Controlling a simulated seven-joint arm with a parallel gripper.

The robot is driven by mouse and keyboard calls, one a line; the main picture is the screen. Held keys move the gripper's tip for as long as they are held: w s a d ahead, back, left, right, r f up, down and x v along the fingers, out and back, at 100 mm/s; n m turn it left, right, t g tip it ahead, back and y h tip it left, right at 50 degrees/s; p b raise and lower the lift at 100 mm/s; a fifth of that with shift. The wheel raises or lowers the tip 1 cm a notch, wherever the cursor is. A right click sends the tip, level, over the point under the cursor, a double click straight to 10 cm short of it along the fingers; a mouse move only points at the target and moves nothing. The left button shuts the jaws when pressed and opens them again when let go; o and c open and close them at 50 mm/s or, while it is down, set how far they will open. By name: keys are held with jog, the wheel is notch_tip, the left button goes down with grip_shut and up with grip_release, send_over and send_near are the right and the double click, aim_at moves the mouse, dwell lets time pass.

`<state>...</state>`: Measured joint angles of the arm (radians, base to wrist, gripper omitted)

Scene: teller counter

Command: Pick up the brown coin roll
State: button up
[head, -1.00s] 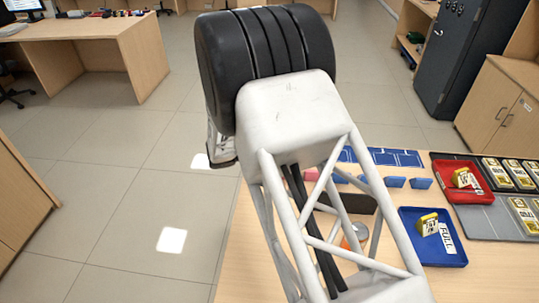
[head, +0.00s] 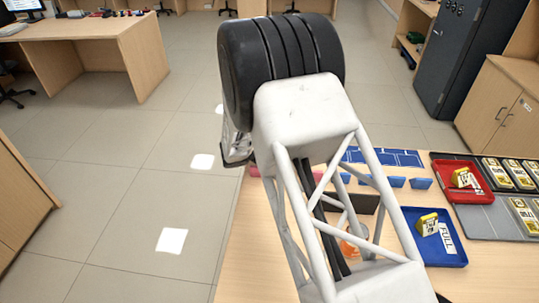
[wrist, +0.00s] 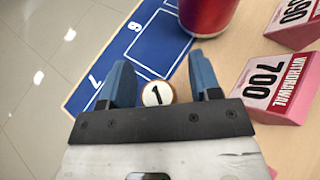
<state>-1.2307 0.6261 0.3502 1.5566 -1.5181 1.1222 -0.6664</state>
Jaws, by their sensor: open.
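In the wrist view the coin roll (wrist: 157,94) shows a white round end marked "1" with a thin brown rim. It sits between the two blue fingers of my gripper (wrist: 161,78), close to the dark palm edge. The fingers are open, with one on each side of the roll. I cannot tell whether either finger touches it. The near part of the roll is hidden by my gripper. In the head view my arm covers the roll and most of my gripper.
A blue numbered mat (wrist: 124,52), a red cup (wrist: 207,12) and pink "WITHDRAWAL" blocks (wrist: 268,86) are close by. In the head view, a blue tray (head: 421,258) and a red tray (head: 443,183) stand at the right. An orange item (head: 351,243) is partly behind my arm.

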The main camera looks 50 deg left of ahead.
dwell(0.3)
grip_shut()
jog(key=shift+r, duration=0.15)
notch_tip(320, 180, up, 10)
dwell(0.9)
dwell(0.4)
